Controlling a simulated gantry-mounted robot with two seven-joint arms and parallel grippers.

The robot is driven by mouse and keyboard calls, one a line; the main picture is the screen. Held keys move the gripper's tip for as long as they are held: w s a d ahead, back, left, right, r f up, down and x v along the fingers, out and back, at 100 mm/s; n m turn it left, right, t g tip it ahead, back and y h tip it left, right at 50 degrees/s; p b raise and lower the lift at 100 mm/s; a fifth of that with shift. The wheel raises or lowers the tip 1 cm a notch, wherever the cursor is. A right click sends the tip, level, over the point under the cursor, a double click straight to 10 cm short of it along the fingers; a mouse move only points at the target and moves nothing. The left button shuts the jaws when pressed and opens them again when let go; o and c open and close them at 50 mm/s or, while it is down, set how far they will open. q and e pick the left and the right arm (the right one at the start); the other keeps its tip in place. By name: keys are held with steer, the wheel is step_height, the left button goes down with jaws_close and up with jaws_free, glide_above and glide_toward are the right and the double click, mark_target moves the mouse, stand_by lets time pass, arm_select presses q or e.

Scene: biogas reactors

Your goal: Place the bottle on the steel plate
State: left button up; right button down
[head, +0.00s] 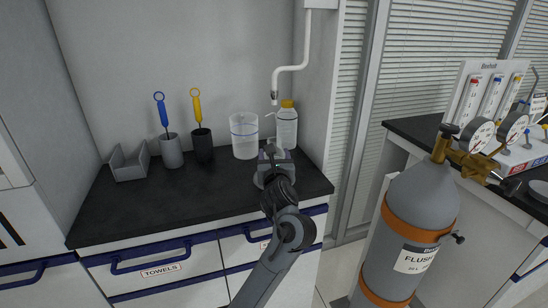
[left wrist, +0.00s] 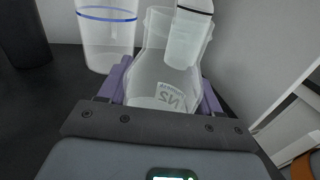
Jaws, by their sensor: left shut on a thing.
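My left gripper (head: 273,165) reaches over the front right of the black counter. In the left wrist view its purple fingers (left wrist: 162,90) are shut on a clear bottle (left wrist: 160,72), one on each side. The bottle has a narrower neck and a pale label showing "N2" reversed. In the head view the bottle is mostly hidden by the gripper, so I cannot tell whether it touches the counter. My right gripper is not in view.
Close behind the gripper stand a translucent beaker (head: 244,136) with a blue band and a yellow-capped wash bottle (head: 287,130). A white tap (head: 290,68) hangs above. Brush holders (head: 202,147) stand further left. The counter's front left (head: 135,212) is clear. A gas cylinder (head: 408,230) stands right.

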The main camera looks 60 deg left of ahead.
arm_select(q)
steer(key=o, duration=1.2)
steer(key=shift+c, duration=0.2)
